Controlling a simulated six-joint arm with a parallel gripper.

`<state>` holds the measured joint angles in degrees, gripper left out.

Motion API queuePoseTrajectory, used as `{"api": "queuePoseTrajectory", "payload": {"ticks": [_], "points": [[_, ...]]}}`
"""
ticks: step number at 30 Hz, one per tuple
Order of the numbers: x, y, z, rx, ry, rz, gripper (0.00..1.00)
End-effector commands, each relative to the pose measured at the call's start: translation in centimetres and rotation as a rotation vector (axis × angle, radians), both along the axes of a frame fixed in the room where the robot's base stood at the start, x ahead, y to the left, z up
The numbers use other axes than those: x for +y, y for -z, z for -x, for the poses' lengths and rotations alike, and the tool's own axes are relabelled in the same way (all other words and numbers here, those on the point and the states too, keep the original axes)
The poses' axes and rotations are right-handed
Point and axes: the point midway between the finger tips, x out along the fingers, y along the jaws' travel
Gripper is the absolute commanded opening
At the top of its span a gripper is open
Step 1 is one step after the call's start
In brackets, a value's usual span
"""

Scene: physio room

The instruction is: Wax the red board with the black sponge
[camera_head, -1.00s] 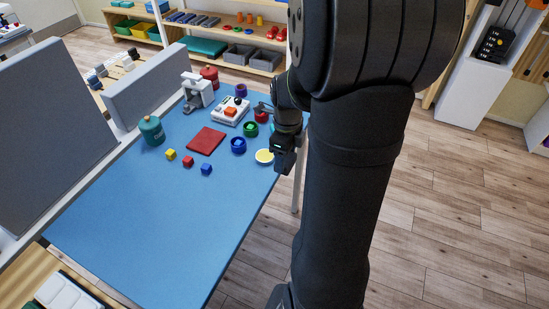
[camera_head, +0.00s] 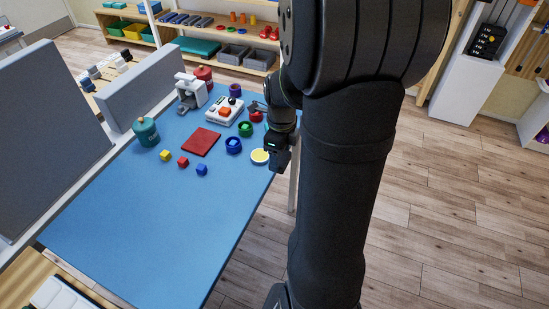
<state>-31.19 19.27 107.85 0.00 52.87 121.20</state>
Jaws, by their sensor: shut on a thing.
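The red board (camera_head: 201,141) lies flat on the blue table (camera_head: 150,225), left of my gripper. My gripper (camera_head: 276,157) points down at the table's right edge, just right of a round pale-yellow tin (camera_head: 260,156). It is shut on a small dark thing at its tip, which fits the black sponge, but dark on dark hides its outline. I cannot tell whether it touches the tin or the table. No other black sponge shows on the table.
Small cubes (camera_head: 183,162) lie in front of the board. The table front is clear.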

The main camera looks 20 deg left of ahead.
Motion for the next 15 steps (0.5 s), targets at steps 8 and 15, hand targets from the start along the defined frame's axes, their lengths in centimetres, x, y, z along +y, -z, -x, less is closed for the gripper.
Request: {"api": "queuePoseTrajectory", "payload": {"ticks": [8,15], "points": [[4.7,0.7,-4.0,0.002,-0.003,0.001,0.44],[9.2,1.8,-7.4,0.001,-0.002,0.0,0.44]]}}
